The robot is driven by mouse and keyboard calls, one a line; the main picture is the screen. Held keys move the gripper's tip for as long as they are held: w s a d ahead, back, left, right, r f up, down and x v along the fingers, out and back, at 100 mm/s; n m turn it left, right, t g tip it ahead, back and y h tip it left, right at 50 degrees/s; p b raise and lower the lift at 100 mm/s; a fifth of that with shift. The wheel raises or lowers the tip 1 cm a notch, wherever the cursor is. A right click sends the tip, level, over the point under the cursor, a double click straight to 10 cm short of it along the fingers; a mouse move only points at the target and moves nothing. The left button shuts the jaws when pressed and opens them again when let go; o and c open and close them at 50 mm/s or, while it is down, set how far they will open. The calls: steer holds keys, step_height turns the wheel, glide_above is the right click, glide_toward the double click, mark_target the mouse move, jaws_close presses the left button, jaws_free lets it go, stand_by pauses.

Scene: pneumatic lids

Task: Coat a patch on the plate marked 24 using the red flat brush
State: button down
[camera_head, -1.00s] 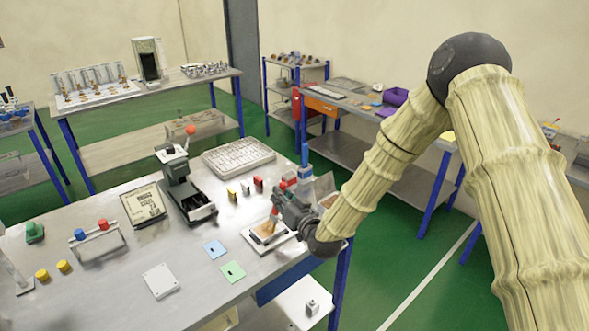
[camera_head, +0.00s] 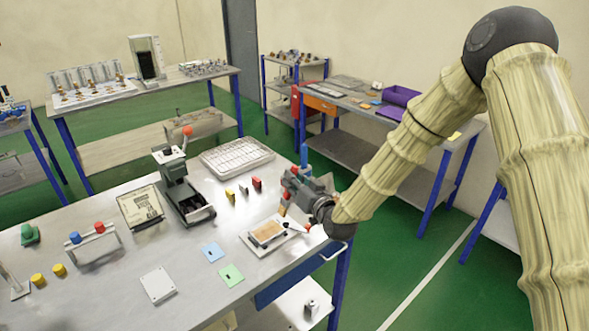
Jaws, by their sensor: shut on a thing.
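My gripper (camera_head: 287,199) is at the right side of the near table, above and behind a shallow white tray (camera_head: 250,247) with a tan-brown surface in it. It is shut on a small brush (camera_head: 283,209) with a bit of red and a brownish tip pointing down. Most of the brush is hidden by my gripper. The tip looks apart from the tray.
A rack with blue and red knobs (camera_head: 94,241) stands at left, near two yellow caps (camera_head: 38,280). A dark press-like device (camera_head: 180,185), a printed board (camera_head: 140,207) and a wire tray (camera_head: 237,157) stand farther back. A white-and-red utensil (camera_head: 294,227) lies by the tray.

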mark_target(293, 171)
steer(key=shift+r+p, duration=0.45)
steer(key=shift+r, duration=1.2)
